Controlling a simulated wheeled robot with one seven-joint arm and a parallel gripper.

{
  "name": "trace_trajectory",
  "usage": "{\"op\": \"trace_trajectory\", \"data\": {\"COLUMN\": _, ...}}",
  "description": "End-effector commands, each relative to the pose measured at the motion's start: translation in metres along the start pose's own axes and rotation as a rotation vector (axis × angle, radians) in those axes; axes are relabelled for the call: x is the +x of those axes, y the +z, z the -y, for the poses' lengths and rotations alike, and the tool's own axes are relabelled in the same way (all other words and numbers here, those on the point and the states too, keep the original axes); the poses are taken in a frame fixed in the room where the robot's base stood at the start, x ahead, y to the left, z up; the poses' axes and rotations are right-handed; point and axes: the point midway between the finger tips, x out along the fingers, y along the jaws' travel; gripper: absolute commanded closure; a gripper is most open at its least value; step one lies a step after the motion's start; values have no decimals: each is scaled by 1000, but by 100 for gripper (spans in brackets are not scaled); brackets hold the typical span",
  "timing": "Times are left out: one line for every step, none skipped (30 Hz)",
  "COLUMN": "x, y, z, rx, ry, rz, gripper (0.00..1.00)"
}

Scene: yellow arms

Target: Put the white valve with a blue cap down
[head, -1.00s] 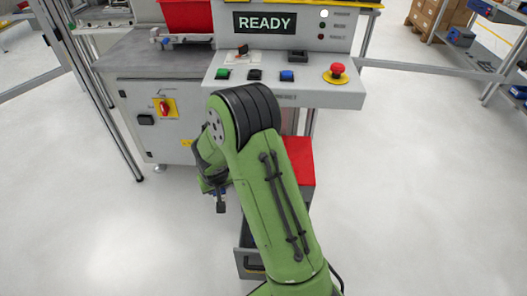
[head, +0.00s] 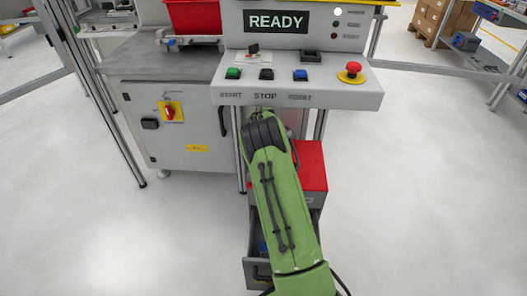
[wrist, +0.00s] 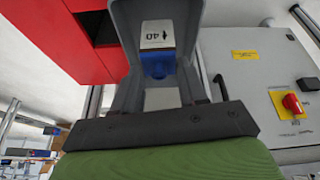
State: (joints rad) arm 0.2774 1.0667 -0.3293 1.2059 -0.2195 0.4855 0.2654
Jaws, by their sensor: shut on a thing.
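The white valve with a blue cap shows in the wrist view between my gripper's fingers: its white body (wrist: 157,33) bears a "40" mark, and its blue cap (wrist: 157,66) lies nearer the palm. My gripper (wrist: 157,52) is shut on it, with grey fingers on both sides. In the head view my green arm reaches forward over the red-topped drawer unit, and it hides the gripper and the valve.
The red-topped cabinet (head: 312,165) stands under the control panel (head: 345,95), with an open drawer (head: 258,272) at its front. A grey machine cabinet (head: 185,145) with a red rotary switch (head: 170,112) stands to the left.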

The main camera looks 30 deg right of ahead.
Motion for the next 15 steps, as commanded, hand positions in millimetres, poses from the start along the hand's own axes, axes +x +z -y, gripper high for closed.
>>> {"op": "trace_trajectory", "data": {"x": 9, "y": -5, "z": -1, "rx": 0, "ry": 0, "rz": -3, "gripper": 100}}
{"op": "trace_trajectory", "data": {"x": 13, "y": -8, "z": -1, "rx": 0, "ry": 0, "rz": -1, "gripper": 100}}
{"op": "trace_trajectory", "data": {"x": 17, "y": -12, "z": -2, "rx": 0, "ry": 0, "rz": -2, "gripper": 100}}
{"op": "trace_trajectory", "data": {"x": 20, "y": -14, "z": -2, "rx": 1, "ry": 0, "rz": -1, "gripper": 100}}
{"op": "trace_trajectory", "data": {"x": 22, "y": -16, "z": -2, "rx": 1, "ry": 0, "rz": -2, "gripper": 100}}
{"op": "trace_trajectory", "data": {"x": 24, "y": -18, "z": -3, "rx": 1, "ry": 0, "rz": -2, "gripper": 100}}
{"op": "trace_trajectory", "data": {"x": 25, "y": -20, "z": -2, "rx": 1, "ry": 0, "rz": -2, "gripper": 100}}
{"op": "trace_trajectory", "data": {"x": 26, "y": -21, "z": -2, "rx": 1, "ry": 0, "rz": -1, "gripper": 100}}
{"op": "trace_trajectory", "data": {"x": 28, "y": -23, "z": -2, "rx": 0, "ry": 0, "rz": -2, "gripper": 100}}
{"op": "trace_trajectory", "data": {"x": 30, "y": -24, "z": -3, "rx": 0, "ry": 0, "rz": -1, "gripper": 100}}
{"op": "trace_trajectory", "data": {"x": 32, "y": -26, "z": -3, "rx": 1, "ry": 0, "rz": -2, "gripper": 100}}
{"op": "trace_trajectory", "data": {"x": 36, "y": -28, "z": -4, "rx": 1, "ry": 0, "rz": -2, "gripper": 100}}
{"op": "trace_trajectory", "data": {"x": 40, "y": -30, "z": -4, "rx": 2, "ry": 0, "rz": -2, "gripper": 100}}
{"op": "trace_trajectory", "data": {"x": 44, "y": -32, "z": -4, "rx": 1, "ry": -1, "rz": -2, "gripper": 100}}
{"op": "trace_trajectory", "data": {"x": 49, "y": -34, "z": -4, "rx": 0, "ry": 0, "rz": -2, "gripper": 100}}
